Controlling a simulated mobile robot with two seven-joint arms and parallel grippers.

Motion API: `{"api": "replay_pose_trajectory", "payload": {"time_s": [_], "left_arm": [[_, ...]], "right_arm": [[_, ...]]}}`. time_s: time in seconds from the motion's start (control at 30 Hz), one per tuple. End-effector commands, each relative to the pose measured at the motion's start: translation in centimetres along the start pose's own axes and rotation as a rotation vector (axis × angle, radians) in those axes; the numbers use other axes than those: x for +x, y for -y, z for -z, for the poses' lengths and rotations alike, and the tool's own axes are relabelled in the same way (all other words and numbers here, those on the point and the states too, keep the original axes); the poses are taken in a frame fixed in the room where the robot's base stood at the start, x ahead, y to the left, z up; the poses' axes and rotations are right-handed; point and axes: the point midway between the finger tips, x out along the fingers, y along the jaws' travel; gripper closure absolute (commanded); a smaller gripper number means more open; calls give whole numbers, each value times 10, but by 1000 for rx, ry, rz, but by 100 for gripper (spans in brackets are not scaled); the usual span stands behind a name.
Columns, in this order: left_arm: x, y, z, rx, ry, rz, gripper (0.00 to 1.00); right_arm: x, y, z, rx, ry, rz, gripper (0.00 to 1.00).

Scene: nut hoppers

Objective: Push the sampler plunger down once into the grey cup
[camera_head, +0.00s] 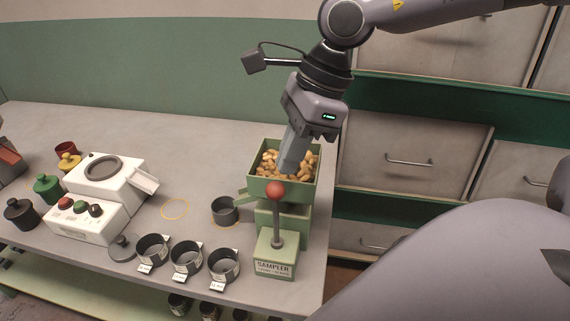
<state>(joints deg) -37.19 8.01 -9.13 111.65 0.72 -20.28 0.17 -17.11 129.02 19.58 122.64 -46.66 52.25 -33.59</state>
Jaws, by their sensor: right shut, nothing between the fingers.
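The green sampler (275,262) stands at the table's right front, with a label on its base. Its plunger (277,222) is an upright dark rod topped by a red ball knob (276,189), standing well above the base. A green hopper full of nuts (258,183) rises behind it. The grey cup (225,212) stands left of the sampler, by its green side spout. My right gripper (289,168) is shut and empty, pointing down. Its fingertips show in front of the nuts, just above and right of the knob; I cannot tell whether they touch anything. My left gripper is not in view.
Several dark labelled cups (187,260) line the table's front edge. A white machine (103,183) with buttons and several coloured canisters (47,186) stand at the left. An empty yellow ring (176,209) marks the table. The back left of the table is clear.

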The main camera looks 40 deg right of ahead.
Motion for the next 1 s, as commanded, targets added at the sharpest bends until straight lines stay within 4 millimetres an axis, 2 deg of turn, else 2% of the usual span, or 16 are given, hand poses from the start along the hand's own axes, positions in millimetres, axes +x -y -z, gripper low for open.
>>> {"api": "replay_pose_trajectory", "payload": {"time_s": [0.1,0.23,0.67,0.83,1.0], "left_arm": [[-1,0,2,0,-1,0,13],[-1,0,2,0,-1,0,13],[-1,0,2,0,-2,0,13],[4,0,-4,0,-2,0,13],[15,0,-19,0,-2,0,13]], "right_arm": [[14,-1,0,0,-3,-3,100],[22,-1,0,0,-2,-2,100],[25,0,0,0,0,0,100],[31,0,2,0,0,0,100],[46,0,8,0,0,0,100]]}}
